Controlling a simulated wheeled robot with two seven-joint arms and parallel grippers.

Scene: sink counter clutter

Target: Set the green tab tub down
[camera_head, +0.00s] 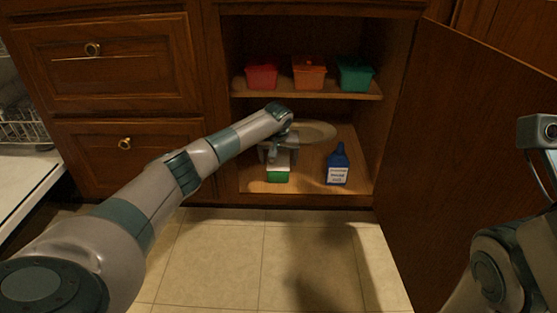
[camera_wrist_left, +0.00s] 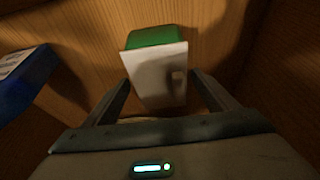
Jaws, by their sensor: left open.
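The green tab tub (camera_head: 278,177), green with a white part, stands on the cabinet's bottom board. In the left wrist view the tub (camera_wrist_left: 152,37) shows its green end and its white side. My left gripper (camera_head: 276,153) reaches into the cabinet at the tub. In the left wrist view its fingers (camera_wrist_left: 160,95) are open, one on each side of the white part, with a gap visible. The upper part of the tub is partly hidden by the gripper in the head view. Part of my right arm shows at the right edge, but its fingertips are not visible.
A blue bottle (camera_head: 338,166) with a white label stands right of the tub. A pale round plate (camera_head: 317,131) is behind the gripper. Red (camera_head: 262,74), orange (camera_head: 309,74) and green (camera_head: 355,75) containers sit on the upper shelf (camera_head: 300,96). The open cabinet door (camera_head: 460,130) stands at right.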

